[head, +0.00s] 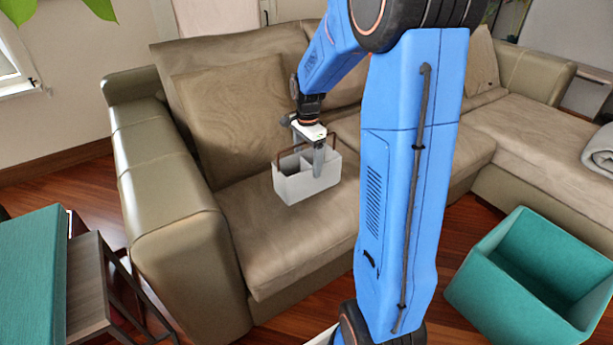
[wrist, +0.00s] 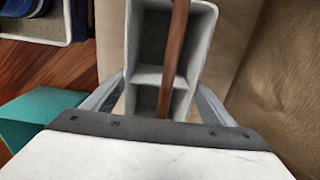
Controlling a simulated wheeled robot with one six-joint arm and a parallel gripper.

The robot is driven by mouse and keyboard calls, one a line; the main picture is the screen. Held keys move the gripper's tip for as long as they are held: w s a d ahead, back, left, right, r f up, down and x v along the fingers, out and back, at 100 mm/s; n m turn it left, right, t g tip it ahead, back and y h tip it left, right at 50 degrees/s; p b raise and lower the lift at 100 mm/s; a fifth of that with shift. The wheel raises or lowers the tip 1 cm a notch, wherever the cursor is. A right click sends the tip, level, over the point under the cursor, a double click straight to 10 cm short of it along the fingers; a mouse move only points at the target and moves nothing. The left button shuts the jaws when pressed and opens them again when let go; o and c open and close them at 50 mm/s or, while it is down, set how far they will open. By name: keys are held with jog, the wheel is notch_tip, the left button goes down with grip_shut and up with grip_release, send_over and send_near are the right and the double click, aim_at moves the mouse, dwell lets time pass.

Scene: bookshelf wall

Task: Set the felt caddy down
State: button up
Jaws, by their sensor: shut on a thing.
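The felt caddy (head: 293,188) is a pale grey open box with a brown handle over it. It appears upright at the front part of the sofa seat (head: 285,255), in front of the left back cushion. I cannot tell whether its base touches the seat or hangs just above it. My gripper (head: 314,160) reaches down to it from above and is shut on it. In the wrist view the caddy (wrist: 153,75) lies between my two fingers, with its compartments and handle showing. Its underside is hidden.
The sofa's left armrest (head: 180,220) rises beside the seat. A teal bin (head: 520,285) stands on the floor at the right. A side table with a teal top (head: 30,260) is at the left. The seat in front of the caddy is clear.

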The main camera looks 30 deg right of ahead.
jog(key=shift+f, duration=2.7)
jog(key=shift+f, duration=0.1)
jog(key=o, duration=1.6)
jog(key=shift+c, duration=0.2)
